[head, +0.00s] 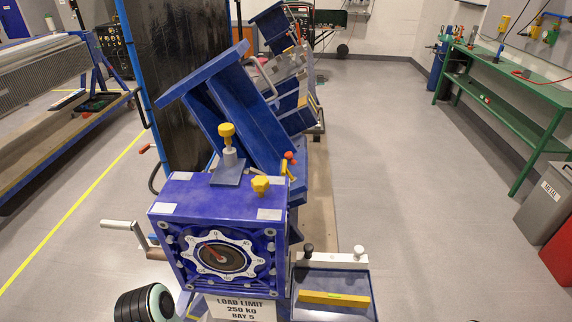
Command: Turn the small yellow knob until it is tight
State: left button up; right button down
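Two yellow knobs show on the blue jig in the head view. One yellow knob (260,185) sits low on the top of the blue gearbox (190,190), near its right front corner. The other yellow knob (227,131) stands higher, on a grey post (230,158) above a blue plate. The two look close in size, and I cannot tell from this view how tight either is. Neither of my grippers is in view, and nothing touches the knobs.
The gearbox front has a white-rimmed dial (222,258) with a red pointer. A crank handle (118,224) sticks out left. A tilted blue beam (245,110) rises behind the knobs. An orange-red knob (290,156) is nearby. A blue tray (352,282) sits at right. Floor is clear at right.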

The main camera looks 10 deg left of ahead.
aim_at(260, 184)
jog(key=k+l, duration=0.1)
jog(key=l, duration=0.25)
jog(key=k+l+u, duration=0.1)
jog(key=l, duration=0.25)
jog(key=k+l, duration=0.1)
jog(key=l, duration=0.25)
jog(key=l+u, duration=0.25)
jog(key=l, duration=0.8)
jog(key=i+l+u, duration=0.1)
jog(key=l, duration=0.25)
jog(key=i+l, duration=0.15)
jog(key=l, duration=0.2)
jog(key=i+l+u, duration=0.15)
jog(key=l, duration=0.2)
jog(key=i+l+u, duration=0.35)
jog(key=i+l, duration=0.45)
jog(key=i+l+u, duration=0.2)
jog(key=i, duration=1)
jog(key=j, duration=0.1)
